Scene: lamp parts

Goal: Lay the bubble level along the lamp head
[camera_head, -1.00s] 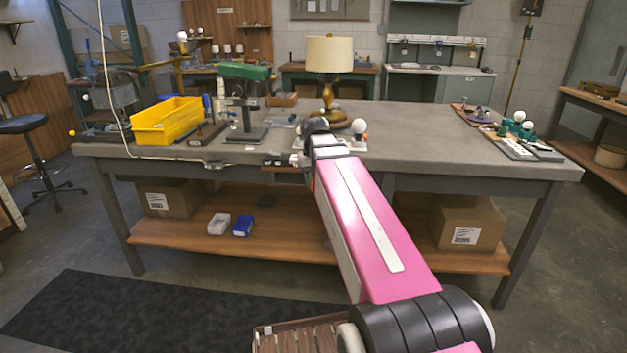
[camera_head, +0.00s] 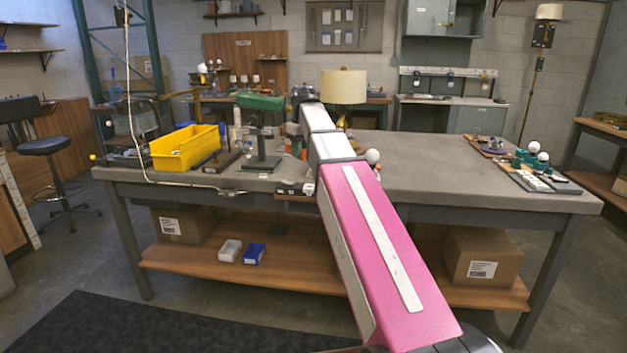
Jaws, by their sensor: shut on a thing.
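A green, long horizontal head (camera_head: 261,101) sits on an upright post over a dark base, left of my arm on the workbench; I cannot tell whether it is the lamp head. A table lamp with a cream shade (camera_head: 343,86) stands behind my arm, its lower part mostly covered. My pink and white arm reaches over the bench, with its dark far joint just right of the green head. My gripper is hidden behind the arm, and I cannot make out its fingers or what they hold. I cannot pick out the bubble level.
A yellow bin (camera_head: 185,148) stands on the bench's left part. A white ball (camera_head: 373,156) shows just right of my arm. Boards with small green and white parts (camera_head: 535,170) lie at the right end. The grey bench top (camera_head: 440,165) is clear between.

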